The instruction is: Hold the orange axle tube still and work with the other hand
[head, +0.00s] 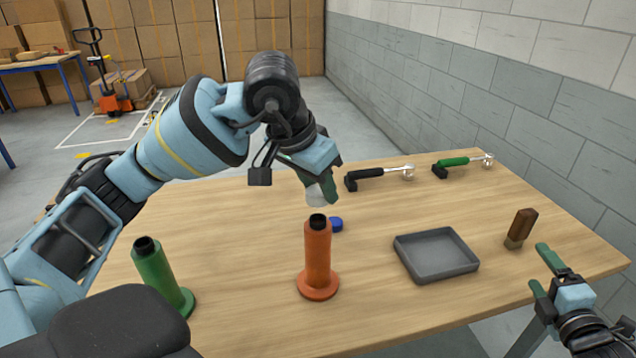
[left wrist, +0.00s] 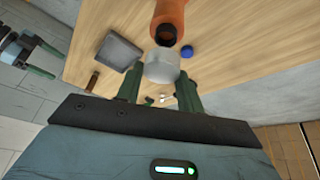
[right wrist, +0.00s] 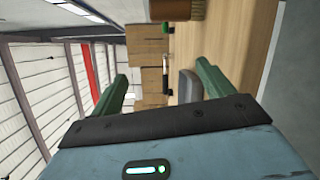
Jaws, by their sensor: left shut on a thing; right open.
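The orange axle tube (head: 318,255) stands upright on its round flange on the table, with a dark opening at the top. Its open end also shows in the left wrist view (left wrist: 168,22). My left gripper (head: 322,186) is above and just behind the tube, shut on a whitish cylindrical piece (left wrist: 162,68). In the head view that piece (head: 316,196) is close above the tube's top; I cannot tell whether they touch. No gripper holds the tube. My right gripper (head: 540,270) is open and empty near the table's right front edge.
A green tube (head: 157,272) stands at the left. A blue round piece (head: 336,224) lies behind the orange tube. A grey tray (head: 436,254), a brown-handled brush (head: 521,228), and black-handled (head: 378,175) and green-handled (head: 460,163) tools lie to the right.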

